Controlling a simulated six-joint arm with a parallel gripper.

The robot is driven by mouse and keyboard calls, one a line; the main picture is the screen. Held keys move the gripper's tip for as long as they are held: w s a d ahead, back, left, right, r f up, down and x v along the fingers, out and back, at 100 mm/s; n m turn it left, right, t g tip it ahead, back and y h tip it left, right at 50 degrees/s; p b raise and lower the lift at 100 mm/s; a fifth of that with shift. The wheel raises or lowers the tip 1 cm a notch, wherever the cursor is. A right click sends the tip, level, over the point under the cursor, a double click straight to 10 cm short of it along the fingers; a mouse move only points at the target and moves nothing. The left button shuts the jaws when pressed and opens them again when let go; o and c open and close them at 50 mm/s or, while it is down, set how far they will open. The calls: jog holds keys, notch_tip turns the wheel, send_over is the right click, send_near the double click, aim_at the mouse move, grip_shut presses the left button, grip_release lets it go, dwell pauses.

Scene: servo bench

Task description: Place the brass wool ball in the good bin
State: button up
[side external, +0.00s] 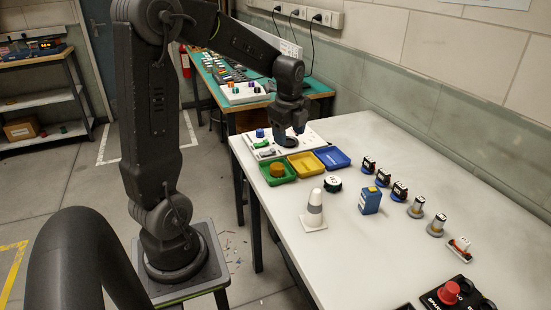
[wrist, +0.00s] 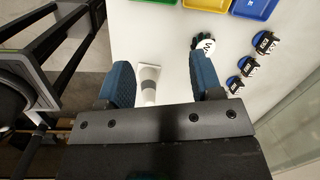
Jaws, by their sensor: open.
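A brownish-gold round thing, which looks like the brass wool ball (side external: 277,170), sits inside the green bin (side external: 291,179) in the side view. The label on the green bin is too small to read, so I cannot tell from it which bin is the good one. My gripper (side external: 289,137) is above the far end of the table, behind and above the bins, apart from the ball. In the wrist view my gripper (wrist: 162,80) shows two blue-padded fingers spread apart with nothing between them. That view shows only an edge of the green bin (wrist: 158,1), and the ball is out of it.
A yellow bin (side external: 318,172) and a blue bin (side external: 345,163) adjoin the green one. A grey-white cone (side external: 314,208), a round white-topped piece (side external: 333,184) and a blue box (side external: 370,201) stand nearer. Several small parts line the right. A white board (side external: 315,137) lies behind the bins.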

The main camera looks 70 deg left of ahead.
jog(key=s+d+r+n+t, duration=0.1)
jog(key=s+d+r+n, duration=0.1)
jog(key=s+d+n, duration=0.2)
jog(key=s+d+r+n+t+h, duration=0.1)
jog(key=s+d+n, duration=0.3)
jog(key=d, duration=0.6)
jog(key=s+d+r+n+t, duration=0.2)
jog(key=s+d+r+n, duration=0.1)
jog(key=s+d+n, duration=0.2)
jog(key=shift+d+r+n+t+h, duration=0.35)
jog(key=shift+d+n, duration=0.25)
jog(key=shift+d, duration=0.65)
